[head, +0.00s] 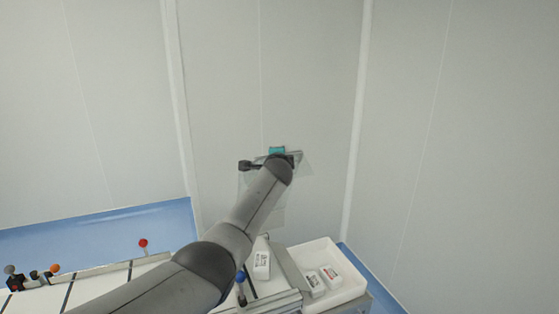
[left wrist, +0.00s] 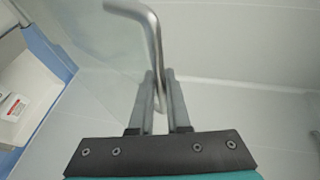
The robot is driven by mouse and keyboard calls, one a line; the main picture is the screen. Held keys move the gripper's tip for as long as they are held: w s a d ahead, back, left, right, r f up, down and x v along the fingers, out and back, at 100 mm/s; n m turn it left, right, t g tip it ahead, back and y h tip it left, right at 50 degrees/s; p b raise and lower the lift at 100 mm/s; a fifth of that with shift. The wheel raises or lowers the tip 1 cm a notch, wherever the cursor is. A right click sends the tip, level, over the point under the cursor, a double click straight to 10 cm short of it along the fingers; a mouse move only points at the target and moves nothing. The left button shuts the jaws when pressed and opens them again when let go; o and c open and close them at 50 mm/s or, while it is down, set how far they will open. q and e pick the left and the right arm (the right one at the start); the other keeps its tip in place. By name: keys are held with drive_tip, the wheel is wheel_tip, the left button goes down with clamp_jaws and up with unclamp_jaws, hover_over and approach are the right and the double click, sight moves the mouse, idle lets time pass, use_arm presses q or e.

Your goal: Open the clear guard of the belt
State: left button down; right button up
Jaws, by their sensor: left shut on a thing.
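The clear guard (head: 276,217) shows faintly in the head view as a see-through panel, standing raised above the end of the belt, partly behind my left arm. In the left wrist view the clear guard (left wrist: 95,45) is a see-through sheet left of the fingers. Its handle (left wrist: 152,35) is a bent grey metal bar. My left gripper (left wrist: 160,88) is shut on this bar, which passes between the two fingers. In the head view my left gripper (head: 280,154) is high over the belt end, mostly hidden by its own wrist. My right gripper is not in view.
A white tray (head: 345,258) holding small white labelled packs (head: 330,275) stands right of the belt end. A white labelled bottle (head: 262,262) stands on the belt. Knobs with red (head: 143,243) and blue (head: 240,276) balls stick up nearby. Pale walls stand behind; the air right of my arm is clear.

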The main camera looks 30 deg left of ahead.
use_arm(q)
drive_tip(key=shift+r, duration=0.1)
drive_tip(key=c, duration=0.9)
unclamp_jaws()
drive_tip(key=shift+s, duration=0.1)
drive_tip(key=shift+p+v, duration=0.5)
drive_tip(key=shift+v, duration=7)
